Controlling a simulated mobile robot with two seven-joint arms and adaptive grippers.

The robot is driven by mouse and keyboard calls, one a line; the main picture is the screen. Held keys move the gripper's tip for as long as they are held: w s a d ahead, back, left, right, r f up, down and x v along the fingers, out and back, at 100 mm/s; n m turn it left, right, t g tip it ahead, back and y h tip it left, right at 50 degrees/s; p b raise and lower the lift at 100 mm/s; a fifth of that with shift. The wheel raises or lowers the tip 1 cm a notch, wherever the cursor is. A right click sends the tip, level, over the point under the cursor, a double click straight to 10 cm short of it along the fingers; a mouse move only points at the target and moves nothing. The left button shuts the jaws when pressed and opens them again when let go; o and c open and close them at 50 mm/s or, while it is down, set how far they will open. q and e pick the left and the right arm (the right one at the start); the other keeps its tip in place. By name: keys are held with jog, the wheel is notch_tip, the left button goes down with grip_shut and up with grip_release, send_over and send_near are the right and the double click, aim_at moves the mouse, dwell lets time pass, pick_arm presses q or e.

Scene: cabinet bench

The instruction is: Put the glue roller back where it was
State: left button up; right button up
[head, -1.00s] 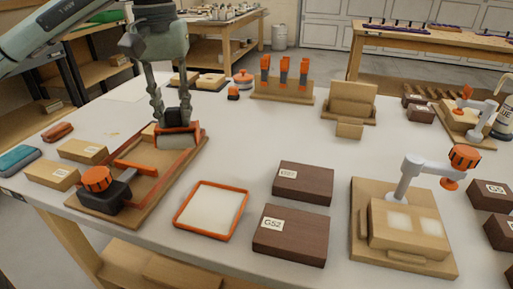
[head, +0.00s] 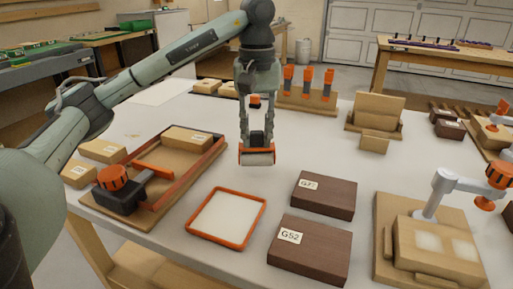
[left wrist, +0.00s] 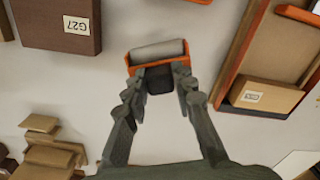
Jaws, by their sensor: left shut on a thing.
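The glue roller (head: 257,157) has a pale grey roller in an orange frame. My left gripper (head: 257,140) is shut on its dark handle and holds it over the table, between the wooden fixture board and the brown blocks. In the left wrist view the roller (left wrist: 157,52) sits level between the fingertips (left wrist: 160,82). An orange-rimmed tray (head: 256,221) with a white pad lies in front of the roller, apart from it. My right gripper is not in view.
The fixture board (head: 135,220) at left carries orange rails, a black clamp with an orange knob (head: 112,177) and a labelled wooden block (head: 187,139). Brown blocks G27 (head: 325,195) and G52 (head: 310,250) lie at right. A rack of orange-handled tools (head: 307,97) stands behind.

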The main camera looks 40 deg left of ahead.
aim_at(257, 145)
pick_arm(q)
notch_tip(257, 145, down, 3)
jog(key=shift+r, duration=0.1)
jog(key=shift+f, duration=0.25)
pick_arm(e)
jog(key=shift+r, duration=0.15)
pick_arm(q)
jog(key=shift+f, duration=0.15)
jog(key=o, duration=1)
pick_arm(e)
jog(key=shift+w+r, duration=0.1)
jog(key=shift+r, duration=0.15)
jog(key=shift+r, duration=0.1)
